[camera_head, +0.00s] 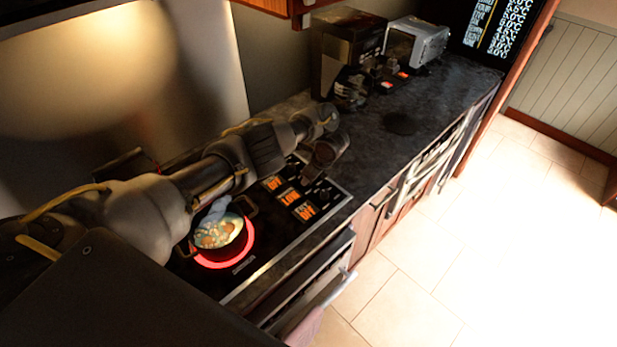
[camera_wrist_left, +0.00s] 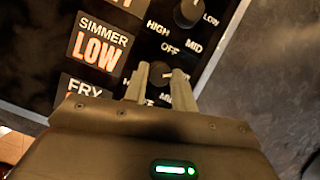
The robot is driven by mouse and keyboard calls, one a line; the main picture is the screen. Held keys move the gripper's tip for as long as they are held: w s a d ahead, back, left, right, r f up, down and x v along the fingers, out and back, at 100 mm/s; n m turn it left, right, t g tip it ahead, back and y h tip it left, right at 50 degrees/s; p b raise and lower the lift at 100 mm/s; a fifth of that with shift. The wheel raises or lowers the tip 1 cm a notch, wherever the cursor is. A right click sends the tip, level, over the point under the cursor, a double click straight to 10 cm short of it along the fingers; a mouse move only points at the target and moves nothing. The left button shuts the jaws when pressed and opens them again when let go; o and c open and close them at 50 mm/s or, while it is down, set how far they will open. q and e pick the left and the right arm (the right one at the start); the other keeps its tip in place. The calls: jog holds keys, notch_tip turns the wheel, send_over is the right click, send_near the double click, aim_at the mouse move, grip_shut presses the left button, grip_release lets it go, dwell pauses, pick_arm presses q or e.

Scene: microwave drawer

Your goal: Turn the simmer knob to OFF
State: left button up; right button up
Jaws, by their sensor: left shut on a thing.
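The simmer knob (camera_wrist_left: 161,73) is a dark round knob on the black control panel, beside the lit sign reading SIMMER LOW (camera_wrist_left: 100,45). The LOW sign (camera_head: 290,197) also shows in the head view. My left gripper (camera_wrist_left: 163,82) is shut on the simmer knob, one pale finger on each side; the fingers and wrist hide much of it. In the head view my left gripper (camera_head: 318,176) reaches down onto the panel. The knob's pointer is hidden. My right gripper is not in view.
A pot of food (camera_head: 219,232) stands on a red glowing burner (camera_head: 222,262), close to my left arm. Another knob (camera_wrist_left: 188,12) is near the gripper. A coffee machine (camera_head: 345,55) and a toaster (camera_head: 416,42) stand farther back. The counter (camera_head: 425,105) between is mostly clear.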

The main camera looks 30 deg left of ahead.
pick_arm(q)
jog(key=shift+w+f+n+g+b, duration=0.15)
jog(key=shift+n+g+b, duration=0.25)
jog(key=shift+n+b, duration=0.45)
jog(key=n+g+b, duration=0.1)
jog(key=n+b, duration=0.2)
jog(key=n, duration=0.1)
jog(key=shift+f+h, duration=0.1)
jog(key=shift+h, duration=0.2)
jog(key=shift+n+g+b, duration=0.3)
jog(key=shift+n+b, duration=0.05)
jog(key=shift+b, duration=0.15)
jog(key=shift+n+g, duration=0.3)
jog(key=shift+n, duration=0.6)
jog(key=shift+w+a+r+n+g+h, duration=0.15)
jog(key=shift+n+g+h, duration=0.2)
jog(key=shift+n, duration=0.7)
jog(key=shift+w+d+r+n+g+h, duration=0.15)
jog(key=shift+n+h, duration=0.3)
jog(key=shift+n, duration=0.6)
jog(key=shift+s+a, duration=0.1)
jog(key=shift+a, duration=0.05)
jog(key=o, duration=1)
